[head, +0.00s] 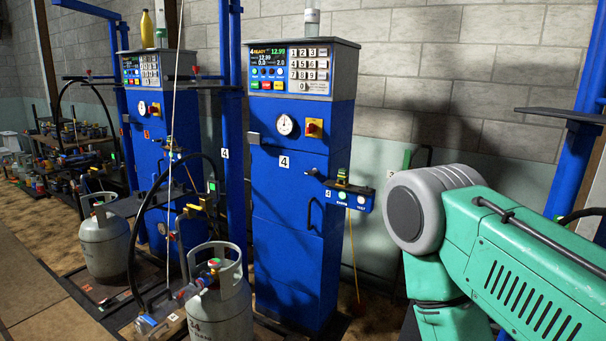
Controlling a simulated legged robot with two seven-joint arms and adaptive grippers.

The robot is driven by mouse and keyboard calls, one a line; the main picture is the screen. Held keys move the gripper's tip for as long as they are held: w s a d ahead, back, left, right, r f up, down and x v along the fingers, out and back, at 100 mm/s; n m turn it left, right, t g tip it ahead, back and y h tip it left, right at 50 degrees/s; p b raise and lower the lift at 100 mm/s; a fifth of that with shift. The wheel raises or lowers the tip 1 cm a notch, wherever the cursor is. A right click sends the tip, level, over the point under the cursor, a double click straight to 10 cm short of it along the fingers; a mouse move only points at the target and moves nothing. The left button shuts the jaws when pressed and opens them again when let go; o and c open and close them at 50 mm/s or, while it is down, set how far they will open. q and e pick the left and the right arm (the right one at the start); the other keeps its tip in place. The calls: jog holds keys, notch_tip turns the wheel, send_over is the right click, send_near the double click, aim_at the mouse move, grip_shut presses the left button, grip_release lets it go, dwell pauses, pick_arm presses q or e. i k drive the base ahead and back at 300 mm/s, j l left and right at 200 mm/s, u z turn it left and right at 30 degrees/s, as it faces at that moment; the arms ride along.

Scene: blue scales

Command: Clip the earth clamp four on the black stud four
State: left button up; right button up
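A blue scale cabinet (285,210) marked 4 stands in the middle of the head view. A small blue box (352,197), also marked 4, juts from its right side. A small green and yellow piece (342,177) sits on top of this box; it may be earth clamp four, but it is too small to be sure. A thin yellow cord (353,250) hangs below the box to the floor. I cannot make out black stud four with certainty. My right arm fills the lower right; its gripper is out of view. My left arm and gripper do not show.
A grey gas cylinder (220,305) stands at the front left of the cabinet, with a black hose (135,235) arching beside it. Another cylinder (103,240) and blue scale (160,150) stand further left. A dark shelf (562,115) on a blue post juts in at right.

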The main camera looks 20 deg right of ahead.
aim_at(343, 172)
jog(key=i, duration=0.95)
jog(key=i+l, duration=0.7)
jog(key=l, duration=0.2)
jog(key=u, duration=0.05)
